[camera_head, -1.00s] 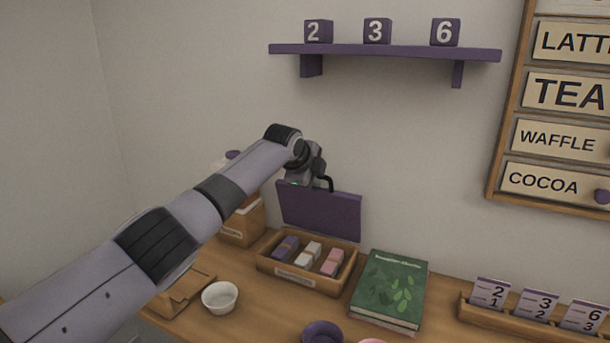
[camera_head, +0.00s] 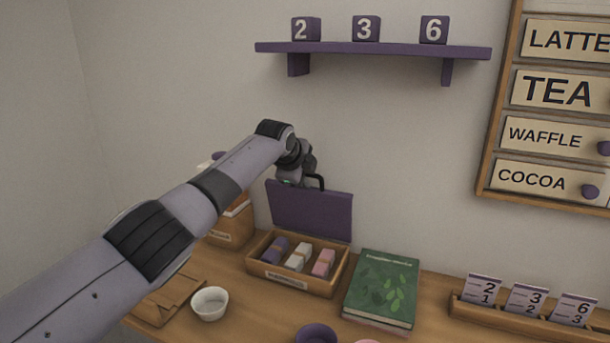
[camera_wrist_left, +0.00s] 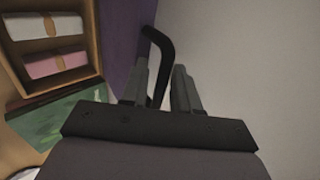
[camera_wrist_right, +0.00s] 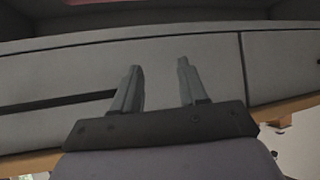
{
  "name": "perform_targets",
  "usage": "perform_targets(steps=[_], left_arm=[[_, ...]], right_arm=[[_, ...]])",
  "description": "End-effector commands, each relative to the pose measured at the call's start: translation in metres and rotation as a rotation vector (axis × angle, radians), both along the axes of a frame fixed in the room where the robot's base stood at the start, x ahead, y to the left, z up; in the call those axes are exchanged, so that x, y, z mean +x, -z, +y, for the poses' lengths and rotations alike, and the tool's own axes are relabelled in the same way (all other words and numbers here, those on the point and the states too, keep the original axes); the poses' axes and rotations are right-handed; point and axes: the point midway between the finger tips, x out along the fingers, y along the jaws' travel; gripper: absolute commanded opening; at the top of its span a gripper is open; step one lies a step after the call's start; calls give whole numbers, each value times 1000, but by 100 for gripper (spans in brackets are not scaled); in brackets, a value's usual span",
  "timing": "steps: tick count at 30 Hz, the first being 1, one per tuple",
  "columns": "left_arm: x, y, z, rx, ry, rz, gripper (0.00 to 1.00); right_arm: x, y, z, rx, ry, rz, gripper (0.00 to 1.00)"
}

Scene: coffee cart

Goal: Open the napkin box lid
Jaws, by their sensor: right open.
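The napkin box (camera_head: 290,282) is a wooden tray-like box on the counter, with purple, white and pink napkin bundles in its compartments. Its purple lid (camera_head: 312,213) stands raised, roughly upright, along the back edge. A black handle (camera_head: 320,181) sticks out near the lid's top. My left gripper (camera_head: 302,180) is at this handle; in the left wrist view the handle (camera_wrist_left: 163,50) passes between the fingers (camera_wrist_left: 162,82), which are partly closed around it. My right gripper (camera_wrist_right: 156,72) shows only in its wrist view, open and empty before a grey panelled front.
A green book (camera_head: 382,288) lies right of the box. A white bowl (camera_head: 209,303) and a wooden object (camera_head: 168,297) are at front left. A purple bowl (camera_head: 316,334) is at the front edge. A card rack (camera_head: 520,316) stands right. A purple shelf (camera_head: 370,49) hangs above.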

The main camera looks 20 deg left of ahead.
Motion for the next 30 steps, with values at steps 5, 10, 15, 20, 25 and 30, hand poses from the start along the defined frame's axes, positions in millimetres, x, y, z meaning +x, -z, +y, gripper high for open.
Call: perform_targets(steps=[5, 10, 15, 20, 25, 30], left_arm=[[0, 0, 0, 1, 1, -1, 30], [-1, -2, 0, 1, 3, -3, 30], [-7, -7, 0, 1, 5, -3, 30], [-16, -15, 1, 1, 3, -3, 30], [-28, -26, 2, 1, 3, -3, 30], [-40, -38, 3, 0, 1, -4, 30]], right_arm=[[0, 0, 0, 0, 0, 0, 43], [0, 2, 0, 0, 0, 0, 43], [0, 6, 0, 1, 1, 0, 43], [0, 10, 0, 1, 1, 0, 43], [0, 15, 0, 1, 1, 0, 43], [0, 18, 0, 1, 1, 0, 43]])
